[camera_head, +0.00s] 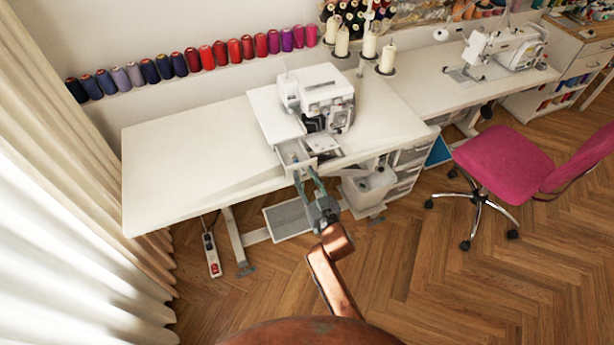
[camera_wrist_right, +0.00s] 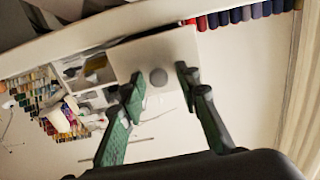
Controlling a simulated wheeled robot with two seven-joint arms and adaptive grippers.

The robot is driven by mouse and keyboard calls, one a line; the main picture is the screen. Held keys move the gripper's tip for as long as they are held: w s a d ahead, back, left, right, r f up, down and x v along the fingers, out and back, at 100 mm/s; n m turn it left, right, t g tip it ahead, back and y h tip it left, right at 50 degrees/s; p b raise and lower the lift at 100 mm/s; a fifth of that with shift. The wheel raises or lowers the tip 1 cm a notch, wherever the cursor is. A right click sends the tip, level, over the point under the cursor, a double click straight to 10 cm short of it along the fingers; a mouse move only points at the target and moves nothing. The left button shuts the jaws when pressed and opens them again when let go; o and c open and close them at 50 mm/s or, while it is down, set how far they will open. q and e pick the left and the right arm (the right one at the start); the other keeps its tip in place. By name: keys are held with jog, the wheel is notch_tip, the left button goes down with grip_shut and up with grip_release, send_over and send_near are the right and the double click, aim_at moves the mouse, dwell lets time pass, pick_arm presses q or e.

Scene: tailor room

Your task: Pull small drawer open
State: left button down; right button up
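The small drawer is a white box front (camera_head: 297,164) at the near side of the white sewing machine (camera_head: 322,88), close to the table's front edge. In the right wrist view its pale front (camera_wrist_right: 180,52) carries a round grey knob (camera_wrist_right: 158,77). My right gripper (camera_head: 308,178) reaches up to the drawer from below. Its green fingers (camera_wrist_right: 158,84) are apart, one on each side of the knob, with a visible gap to it. How far the drawer stands out is hard to tell. My left gripper is not in view.
The white table (camera_head: 190,165) is mostly clear left of the machine. Thread spools (camera_head: 220,52) line the wall. A white bin (camera_head: 368,188) and a drawer unit (camera_head: 408,160) stand below. A pink chair (camera_head: 505,160) is at the right.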

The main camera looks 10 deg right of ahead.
jog(key=shift+s+d, duration=0.1)
jog(key=shift+s, duration=0.05)
jog(key=shift+s+d+f, duration=0.1)
jog(key=shift+s, duration=0.25)
jog(key=v, duration=1.1)
